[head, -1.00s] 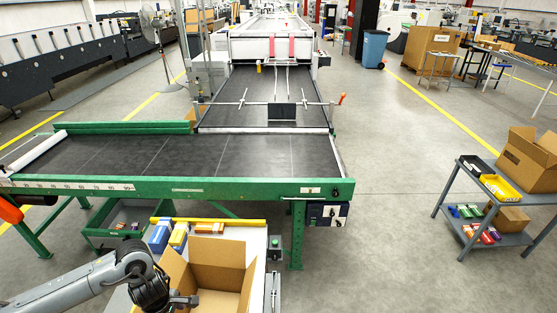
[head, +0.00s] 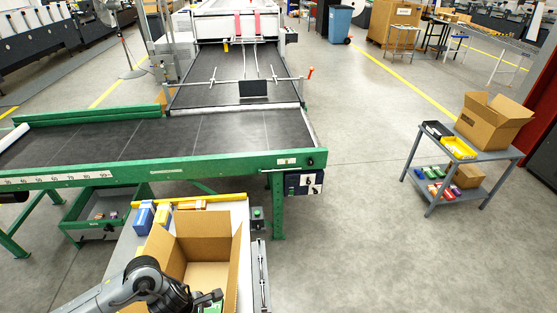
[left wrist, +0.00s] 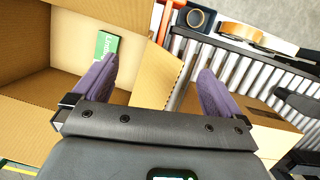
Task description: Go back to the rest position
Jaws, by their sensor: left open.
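My left gripper (head: 208,298) is at the bottom of the head view, over the right part of an open cardboard box (head: 205,247). In the left wrist view its two purple fingers stand wide apart (left wrist: 157,78) with nothing between them. A box flap (left wrist: 158,76) shows below and between the fingers. A green and white packet (left wrist: 106,45) lies inside the box, beyond the left finger. My right gripper is in neither view.
The box stands on a white table (head: 112,290) with blue cartons (head: 144,218) at its back left. Behind is a green-framed conveyor (head: 155,176). A grey cart (head: 470,153) stands at right. Rollers (left wrist: 228,66) lie beside the box. The floor between is clear.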

